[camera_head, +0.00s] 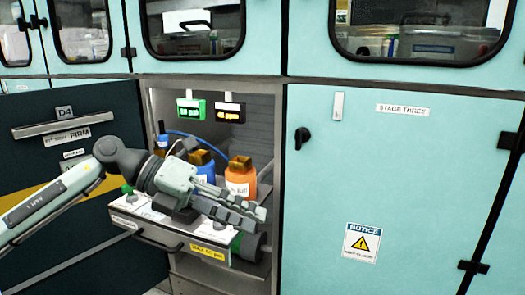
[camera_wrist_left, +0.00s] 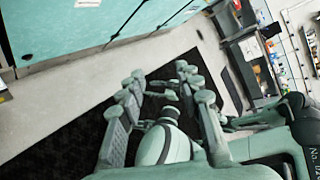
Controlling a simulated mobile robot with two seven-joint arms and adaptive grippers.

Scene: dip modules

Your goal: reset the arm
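My left arm comes in from the left in the head view. Its gripper (camera_head: 258,215) is in front of the open cabinet bay, over the pulled-out drawer (camera_head: 150,233), and points to the right. In the left wrist view the two fingers of the left gripper (camera_wrist_left: 165,80) stand apart with a gap between them and nothing held. Whether the gripper touches the drawer cannot be told. My right gripper does not show.
A blue bottle (camera_head: 203,166) and an orange bottle (camera_head: 240,178) stand behind the gripper in the bay. Two small displays (camera_head: 190,109) hang above. The dark door (camera_head: 60,120) stands open at left; the teal door (camera_head: 400,190) is shut at right.

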